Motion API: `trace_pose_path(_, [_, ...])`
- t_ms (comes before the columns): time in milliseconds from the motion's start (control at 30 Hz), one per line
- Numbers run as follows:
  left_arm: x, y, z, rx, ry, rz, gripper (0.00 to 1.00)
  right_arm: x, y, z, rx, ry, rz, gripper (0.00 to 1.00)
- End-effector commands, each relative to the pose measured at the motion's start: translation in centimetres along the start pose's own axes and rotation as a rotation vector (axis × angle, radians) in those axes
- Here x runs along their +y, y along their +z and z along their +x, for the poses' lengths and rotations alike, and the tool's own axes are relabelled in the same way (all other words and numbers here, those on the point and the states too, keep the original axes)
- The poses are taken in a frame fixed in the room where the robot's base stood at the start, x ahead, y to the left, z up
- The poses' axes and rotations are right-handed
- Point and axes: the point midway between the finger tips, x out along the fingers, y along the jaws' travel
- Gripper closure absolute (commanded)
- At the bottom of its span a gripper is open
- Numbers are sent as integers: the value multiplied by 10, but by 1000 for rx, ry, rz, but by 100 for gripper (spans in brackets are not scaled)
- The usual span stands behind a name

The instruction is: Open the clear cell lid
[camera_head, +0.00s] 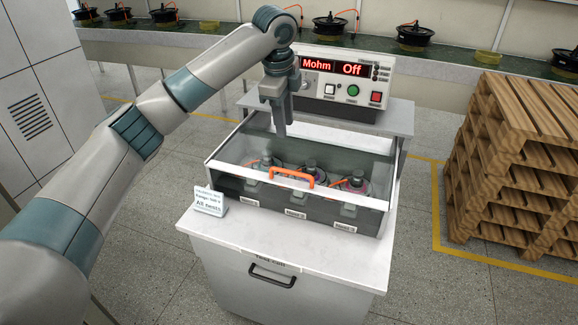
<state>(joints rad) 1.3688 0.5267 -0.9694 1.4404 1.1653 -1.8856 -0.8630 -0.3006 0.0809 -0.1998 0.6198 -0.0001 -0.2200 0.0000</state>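My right gripper is not in view.
A meter (342,82) reading "Mohm Off" stands behind the cell. A small sign (209,199) stands at the cell's front left. Wooden pallets (520,160) are stacked at the right. The front of the cabinet top (300,250) is clear.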

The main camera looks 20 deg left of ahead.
Motion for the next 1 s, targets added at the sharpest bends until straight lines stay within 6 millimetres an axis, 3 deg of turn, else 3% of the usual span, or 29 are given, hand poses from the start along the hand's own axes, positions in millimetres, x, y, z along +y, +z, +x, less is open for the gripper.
trace_pose_path(367, [1,0,31,-1,3,-1,71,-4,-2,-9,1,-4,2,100])
trace_pose_path(1000, [1,0,142,-1,3,-1,71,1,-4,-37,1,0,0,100])
